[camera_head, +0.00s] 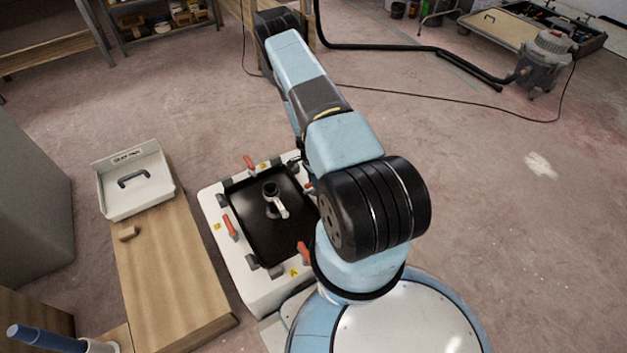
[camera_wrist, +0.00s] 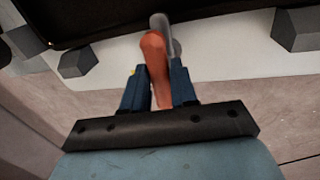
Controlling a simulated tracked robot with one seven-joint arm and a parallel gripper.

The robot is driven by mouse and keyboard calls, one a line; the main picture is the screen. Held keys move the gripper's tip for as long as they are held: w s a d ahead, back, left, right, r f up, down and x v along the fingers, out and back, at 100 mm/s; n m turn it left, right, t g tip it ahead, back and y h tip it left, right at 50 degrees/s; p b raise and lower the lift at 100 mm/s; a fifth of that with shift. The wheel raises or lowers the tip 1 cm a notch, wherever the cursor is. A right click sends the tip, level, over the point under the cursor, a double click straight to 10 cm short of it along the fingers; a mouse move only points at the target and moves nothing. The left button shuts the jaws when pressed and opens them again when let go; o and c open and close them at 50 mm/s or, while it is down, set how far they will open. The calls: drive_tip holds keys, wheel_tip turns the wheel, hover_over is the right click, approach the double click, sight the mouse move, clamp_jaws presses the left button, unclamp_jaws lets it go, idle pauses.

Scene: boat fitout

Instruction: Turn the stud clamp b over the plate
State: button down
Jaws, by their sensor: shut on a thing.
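In the wrist view my gripper (camera_wrist: 158,75) is shut on the orange handle of a stud clamp (camera_wrist: 153,45). Its two dark blue fingers stand on either side of the handle. A grey part of the clamp (camera_wrist: 162,21) shows beyond the handle, by the edge of the black plate (camera_wrist: 105,15). I cannot read a letter on this clamp. In the head view the black plate (camera_head: 250,237) lies in a white frame (camera_head: 215,205), and my arm hides the gripper. Other orange-handled clamps stand on the frame at the back (camera_head: 249,163), left (camera_head: 230,226) and front (camera_head: 304,252).
A grey fitting (camera_head: 274,203) stands on the plate. Grey blocks (camera_wrist: 75,62) sit along the plate's edge. A wooden bench (camera_head: 170,270) with a white tray (camera_head: 135,190) stands left of the frame. The floor to the right is open, with a vacuum (camera_head: 545,62) farther back.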

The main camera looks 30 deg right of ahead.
drive_tip(key=shift+s+n, duration=0.15)
drive_tip(key=shift+n, duration=0.35)
drive_tip(key=c, duration=0.9)
unclamp_jaws()
drive_tip(key=shift+c, duration=0.2)
wheel_tip(320, 180, up, 13)
drive_tip(key=w, duration=0.3)
drive_tip(key=shift+r, duration=0.2)
